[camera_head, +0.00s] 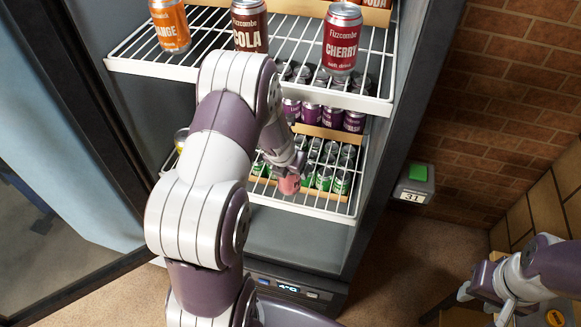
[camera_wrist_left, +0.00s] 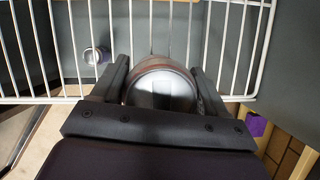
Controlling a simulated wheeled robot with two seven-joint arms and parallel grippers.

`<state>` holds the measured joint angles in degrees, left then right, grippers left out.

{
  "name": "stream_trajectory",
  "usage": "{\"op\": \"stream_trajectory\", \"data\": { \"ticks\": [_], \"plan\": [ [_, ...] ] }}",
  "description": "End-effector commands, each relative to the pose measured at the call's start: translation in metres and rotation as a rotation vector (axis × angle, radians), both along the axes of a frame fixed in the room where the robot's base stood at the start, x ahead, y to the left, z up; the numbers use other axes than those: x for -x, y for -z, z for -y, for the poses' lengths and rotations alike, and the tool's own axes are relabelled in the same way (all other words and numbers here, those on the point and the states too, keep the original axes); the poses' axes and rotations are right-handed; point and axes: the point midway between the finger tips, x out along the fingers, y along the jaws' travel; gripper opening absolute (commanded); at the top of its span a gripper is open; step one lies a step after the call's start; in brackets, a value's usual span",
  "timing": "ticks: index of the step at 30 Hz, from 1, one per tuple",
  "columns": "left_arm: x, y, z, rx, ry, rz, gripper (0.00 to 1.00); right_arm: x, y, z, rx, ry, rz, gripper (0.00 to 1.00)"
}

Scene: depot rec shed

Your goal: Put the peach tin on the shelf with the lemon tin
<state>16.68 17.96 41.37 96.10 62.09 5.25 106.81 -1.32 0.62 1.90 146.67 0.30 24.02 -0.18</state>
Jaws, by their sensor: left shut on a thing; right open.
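The peach tin (camera_head: 289,185), a small pinkish can, is held by my left gripper (camera_head: 287,173) at the front of the lower wire shelf (camera_head: 328,211). In the left wrist view the tin's round metal end (camera_wrist_left: 160,90) sits between the two dark fingers, with wire bars beyond it. I cannot tell whether the tin touches the shelf. A yellowish tin (camera_head: 181,136), likely the lemon tin, shows partly behind my left arm at the left of the lower shelf. A small can (camera_wrist_left: 97,56) also shows left of the gripper in the wrist view. My right gripper (camera_head: 503,313) is open and empty at the lower right.
The upper wire shelf (camera_head: 240,80) holds an orange can (camera_head: 170,25), a cola can (camera_head: 249,27) and a cherry can (camera_head: 342,38). Several purple and green cans stand at the back below. The glass door (camera_head: 60,130) is open at left.

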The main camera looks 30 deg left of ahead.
Motion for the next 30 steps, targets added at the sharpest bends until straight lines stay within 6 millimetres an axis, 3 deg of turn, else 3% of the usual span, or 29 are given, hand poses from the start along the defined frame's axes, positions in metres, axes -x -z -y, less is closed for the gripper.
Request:
{"op": "stream_trajectory", "data": {
  "ticks": [2,3,4,5,12,16,30],
  "plan": [
    [0.0,0.004,0.0,0.0,0.0,0.001,0.28,0.0,0.004,0.0,0.0,0.0,0.0,0.43],
    [0.0,0.003,0.0,0.0,0.0,0.0,0.87,0.0,0.002,0.0,0.0,0.0,0.0,0.43],
    [0.0,0.002,0.0,0.0,0.0,0.0,0.96,0.0,0.002,0.0,0.0,0.0,0.0,0.43],
    [0.0,0.002,0.0,0.0,0.0,0.0,0.99,0.0,0.002,0.0,0.0,0.0,0.0,0.43],
    [0.0,0.002,0.0,0.0,0.001,0.0,0.99,0.0,0.002,0.0,0.0,0.0,0.0,0.43],
    [0.001,-0.008,0.0,0.0,0.001,0.0,0.99,0.0,-0.005,0.0,0.0,0.0,0.0,0.43],
    [0.041,-0.105,0.003,0.0,0.001,0.0,0.99,0.0,-0.05,0.0,0.0,0.0,0.0,0.43]
  ]
}}
